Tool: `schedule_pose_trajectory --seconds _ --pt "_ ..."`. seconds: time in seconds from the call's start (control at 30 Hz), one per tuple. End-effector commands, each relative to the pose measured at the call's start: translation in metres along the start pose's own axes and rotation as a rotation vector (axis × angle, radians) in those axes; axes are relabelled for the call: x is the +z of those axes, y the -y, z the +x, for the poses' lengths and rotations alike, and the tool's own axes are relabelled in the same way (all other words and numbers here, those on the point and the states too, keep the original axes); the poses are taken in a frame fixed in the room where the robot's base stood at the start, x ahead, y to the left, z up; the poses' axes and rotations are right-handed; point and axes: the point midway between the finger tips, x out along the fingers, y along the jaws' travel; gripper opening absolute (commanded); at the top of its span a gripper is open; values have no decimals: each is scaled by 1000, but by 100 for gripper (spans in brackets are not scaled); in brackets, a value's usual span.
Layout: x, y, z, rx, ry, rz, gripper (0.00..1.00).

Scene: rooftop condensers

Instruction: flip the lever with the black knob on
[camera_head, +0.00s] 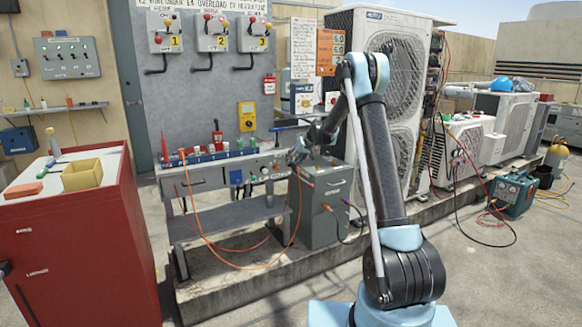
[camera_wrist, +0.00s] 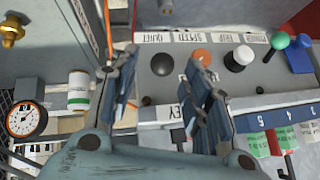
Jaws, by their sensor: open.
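In the wrist view a light control panel fills the middle, with a row of knobs under upside-down labels. A round dark grey knob (camera_wrist: 162,64) is to the left of the orange one. The right finger partly covers the panel. In the head view my gripper (camera_head: 298,152) is over the bench's right end; its fingers are too small to read.
A gauge (camera_wrist: 26,120) and a white-green cylinder (camera_wrist: 79,90) are at left. A grey cabinet (camera_head: 325,205) adjoins the bench (camera_head: 230,210); a red cabinet (camera_head: 80,245) stands left.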

Motion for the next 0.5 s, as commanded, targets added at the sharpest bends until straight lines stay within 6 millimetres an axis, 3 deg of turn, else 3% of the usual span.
schedule_pose_trajectory --seconds 0.2,0.5 --pt "0 -2 -38 2 -1 1 44" --pt "0 -2 -70 2 0 0 44"
